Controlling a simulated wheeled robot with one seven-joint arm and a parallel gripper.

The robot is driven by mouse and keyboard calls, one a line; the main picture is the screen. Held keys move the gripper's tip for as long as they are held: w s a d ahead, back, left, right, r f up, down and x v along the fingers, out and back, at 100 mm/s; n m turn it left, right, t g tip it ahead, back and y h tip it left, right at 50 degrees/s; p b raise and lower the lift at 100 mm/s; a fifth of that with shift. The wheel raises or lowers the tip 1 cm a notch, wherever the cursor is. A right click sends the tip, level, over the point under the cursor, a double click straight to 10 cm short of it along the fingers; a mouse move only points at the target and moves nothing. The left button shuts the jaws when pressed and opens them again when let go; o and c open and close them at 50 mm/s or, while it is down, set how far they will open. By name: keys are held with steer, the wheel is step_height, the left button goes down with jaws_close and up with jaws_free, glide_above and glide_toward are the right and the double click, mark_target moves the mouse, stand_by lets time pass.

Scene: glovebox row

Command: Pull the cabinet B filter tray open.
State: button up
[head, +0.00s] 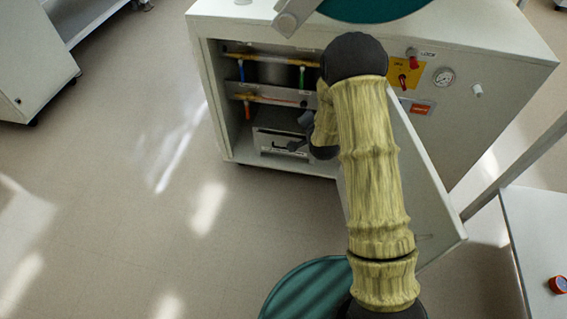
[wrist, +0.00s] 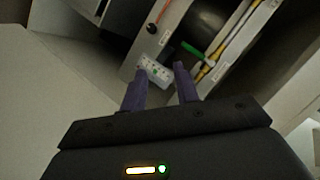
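The filter tray (head: 272,150) is a pale drawer front with a dark handle, low inside the open cabinet (head: 225,110). It appears pushed in. My gripper (head: 298,144) is at the right end of the tray front in the head view, partly hidden by my own arm. In the wrist view my gripper (wrist: 160,70) has its two dark fingers apart with nothing held between them. I cannot tell whether it touches the tray. The tray handle cannot be made out in the wrist view. The cabinet's letter is not readable.
The cabinet door (head: 405,185) stands open to the right of my arm. Pipes with coloured valve handles (head: 303,77) run above the tray. The floor (head: 170,220) in front and left is clear.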

steer(key=a+f+m+t+y+b, duration=0.1)
steer(key=a+f+m+t+b, duration=0.1)
steer(key=f+b, duration=0.5)
steer(key=s+a+f+m+t+y+b, duration=0.1)
steer(key=f+b, duration=0.7)
steer(key=f, duration=1)
steer(key=s+a+f+m+t+y+b, duration=0.1)
steer(key=f+t+b, duration=0.3)
steer(key=f+b, duration=0.4)
step_height(320, 180, down, 5)
steer(key=shift+a+f+m, duration=0.1)
steer(key=shift+a+m, duration=0.7)
steer(key=shift+a, duration=0.05)
steer(key=b+x, duration=1)
steer(key=x, duration=0.7)
steer(key=shift+w+a+b, duration=0.15)
steer(key=shift+w+b, duration=0.05)
steer(key=shift+b, duration=0.2)
jaws_close()
